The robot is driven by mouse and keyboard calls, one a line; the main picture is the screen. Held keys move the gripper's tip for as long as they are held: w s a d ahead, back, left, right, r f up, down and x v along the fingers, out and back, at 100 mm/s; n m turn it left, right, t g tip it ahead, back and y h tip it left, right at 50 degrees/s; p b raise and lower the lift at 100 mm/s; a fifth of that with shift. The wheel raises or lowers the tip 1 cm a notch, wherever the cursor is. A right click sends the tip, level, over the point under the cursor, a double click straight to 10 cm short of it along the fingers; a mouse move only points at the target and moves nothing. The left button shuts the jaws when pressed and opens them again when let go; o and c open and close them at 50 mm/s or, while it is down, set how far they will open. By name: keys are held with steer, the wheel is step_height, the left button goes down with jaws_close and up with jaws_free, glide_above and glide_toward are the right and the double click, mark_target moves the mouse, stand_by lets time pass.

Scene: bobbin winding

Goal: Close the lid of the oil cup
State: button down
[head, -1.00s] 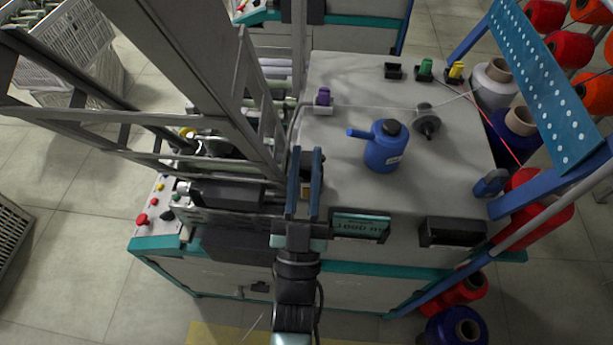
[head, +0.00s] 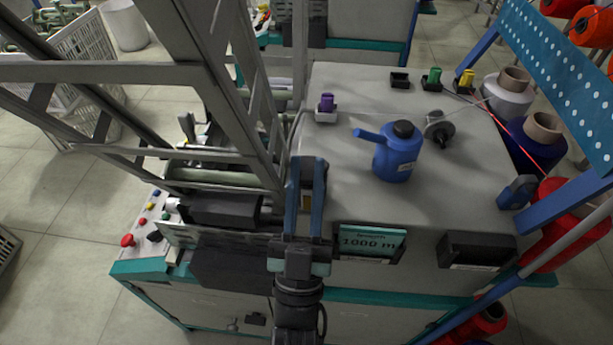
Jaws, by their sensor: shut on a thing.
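My gripper (head: 306,165) is at the front edge of the winding machine, left of the display. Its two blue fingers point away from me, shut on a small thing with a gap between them. A small tan-brown patch shows between the fingers; most of what they hold is hidden. I cannot make out the oil cup or its lid. A blue oil can (head: 398,158) with a spout and black cap stands upright on the grey machine top (head: 350,95), right of and beyond my gripper, apart from it.
Dark frame bars (head: 205,85) rise close on the left. The display (head: 370,241) reads 1000 m; a black box (head: 475,250) is right of it. A purple piece (head: 326,103) and a black tensioner (head: 438,129) stand on the top. Thread cones and a blue rack (head: 553,95) are right.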

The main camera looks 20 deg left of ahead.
steer(key=c, duration=0.8)
jaws_free()
steer(key=shift+o, duration=0.2)
steer(key=b+v, duration=0.3)
steer(key=v, duration=1)
